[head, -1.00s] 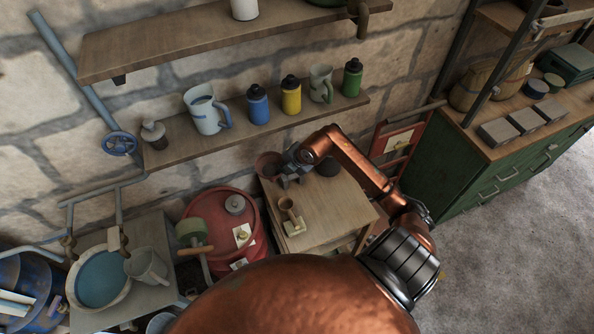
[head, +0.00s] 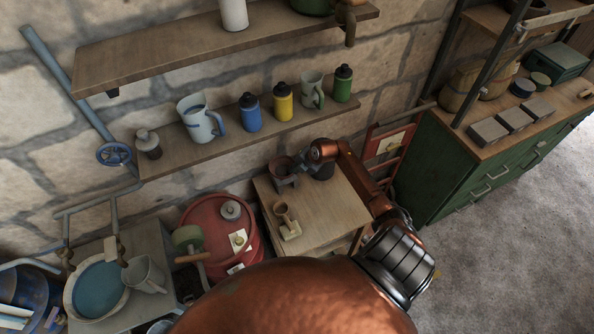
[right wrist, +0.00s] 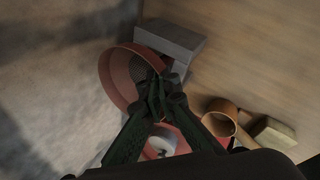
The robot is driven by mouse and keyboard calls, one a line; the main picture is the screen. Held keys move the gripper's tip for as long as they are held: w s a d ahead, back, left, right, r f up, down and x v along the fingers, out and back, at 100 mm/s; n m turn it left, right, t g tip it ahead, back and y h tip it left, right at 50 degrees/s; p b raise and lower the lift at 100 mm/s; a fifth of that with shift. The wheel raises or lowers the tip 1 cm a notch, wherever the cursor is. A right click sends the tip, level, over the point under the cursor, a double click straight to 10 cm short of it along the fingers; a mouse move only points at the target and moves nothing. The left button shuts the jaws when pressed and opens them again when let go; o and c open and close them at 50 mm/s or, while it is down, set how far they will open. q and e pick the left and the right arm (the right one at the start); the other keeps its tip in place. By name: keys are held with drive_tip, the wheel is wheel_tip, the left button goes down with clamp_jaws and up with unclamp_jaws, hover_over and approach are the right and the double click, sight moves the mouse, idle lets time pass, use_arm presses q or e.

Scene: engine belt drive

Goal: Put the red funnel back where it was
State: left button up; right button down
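The red funnel (head: 279,163) is at the back left corner of the small wooden table, next to a small grey stand (head: 287,182). In the right wrist view the funnel (right wrist: 120,72) shows its wide round mouth, and the grey stand (right wrist: 170,40) is close beside it. My right gripper (right wrist: 160,94) has its fingers drawn together at the funnel's rim, and looks shut on it. In the head view the right gripper (head: 300,163) is small and partly hidden by its arm. I cannot tell whether the funnel touches the stand. My left gripper is not in view.
The wooden table (head: 330,205) also holds a brown cup (head: 282,211) with a pale block (head: 290,231), and a dark round thing (head: 323,172) partly behind my arm. A red drum (head: 208,215) stands left of it. A shelf with bottles (head: 250,112) hangs above.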

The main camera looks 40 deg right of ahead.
drive_tip(key=shift+f, duration=0.2)
drive_tip(key=shift+f, duration=0.6)
drive_tip(key=c, duration=2.2)
unclamp_jaws()
drive_tip(key=shift+o, duration=0.2)
drive_tip(key=shift+r, duration=0.3)
drive_tip(key=v, duration=1.2)
drive_tip(key=shift+r, duration=0.3)
